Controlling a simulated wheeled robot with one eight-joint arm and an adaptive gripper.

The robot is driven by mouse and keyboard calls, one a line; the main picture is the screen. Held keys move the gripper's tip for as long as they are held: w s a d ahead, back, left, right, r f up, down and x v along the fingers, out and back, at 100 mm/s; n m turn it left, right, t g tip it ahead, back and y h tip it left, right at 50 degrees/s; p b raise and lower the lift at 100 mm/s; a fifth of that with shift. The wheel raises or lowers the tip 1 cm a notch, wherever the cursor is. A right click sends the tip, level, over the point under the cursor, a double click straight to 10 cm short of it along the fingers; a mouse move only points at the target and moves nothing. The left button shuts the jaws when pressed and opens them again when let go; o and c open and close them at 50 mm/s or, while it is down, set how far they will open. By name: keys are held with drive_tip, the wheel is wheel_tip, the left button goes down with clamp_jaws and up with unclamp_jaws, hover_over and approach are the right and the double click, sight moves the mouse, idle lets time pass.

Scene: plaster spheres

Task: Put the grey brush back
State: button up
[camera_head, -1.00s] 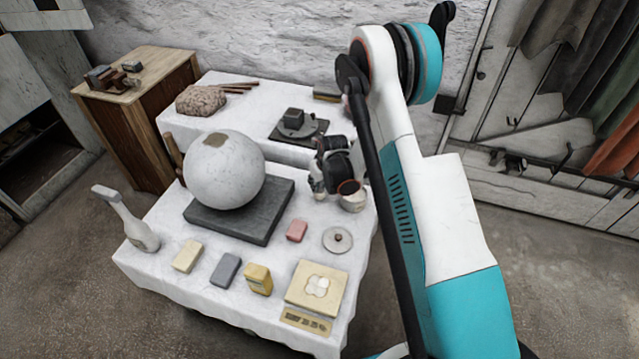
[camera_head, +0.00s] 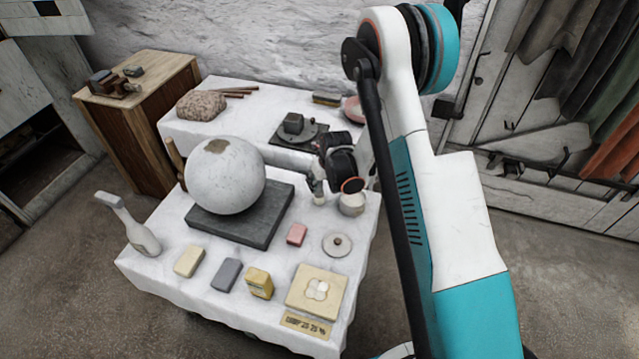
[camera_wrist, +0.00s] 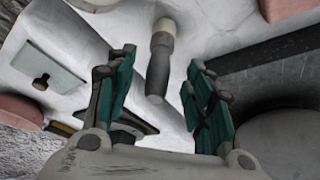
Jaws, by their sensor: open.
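A brush-like item with a dark grey shaft and a cream end (camera_wrist: 158,62) shows in the wrist view, in line with the gap between my fingers. I take it for the grey brush. My gripper (camera_wrist: 161,88) is open, with one green-padded finger on each side of that gap. I cannot tell whether the item is between the pads or just beyond them. In the head view my gripper (camera_head: 318,172) is over the right side of the white-covered table (camera_head: 205,268), right of the big plaster sphere (camera_head: 224,175). A small pale pot (camera_head: 351,204) stands just below it.
The sphere rests on a dark slab (camera_head: 235,228). Several small blocks, including a pink one (camera_head: 297,234), a round lidded disc (camera_head: 337,244) and a cream board (camera_head: 316,289) lie in front. A turntable (camera_head: 298,133) is behind.

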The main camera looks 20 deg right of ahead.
drive_tip(key=s+r+p, duration=0.1)
drive_tip(key=s+r, duration=0.3)
drive_tip(key=r, duration=0.6)
drive_tip(key=s+r+m+t, duration=0.1)
drive_tip(key=s+r, duration=0.3)
drive_tip(key=r, duration=0.6)
drive_tip(key=s+r+p, duration=0.1)
drive_tip(key=s+r, duration=0.4)
drive_tip(key=r, duration=0.5)
drive_tip(key=s+r+t, duration=0.1)
drive_tip(key=s+r, duration=0.2)
drive_tip(key=s, duration=0.7)
drive_tip(key=s+r+m+t, duration=0.1)
drive_tip(key=s+r, duration=0.3)
drive_tip(key=s, duration=0.6)
drive_tip(key=shift+s+a+r+h, duration=0.15)
drive_tip(key=shift+s+r+h, duration=0.1)
drive_tip(key=shift+h, duration=0.05)
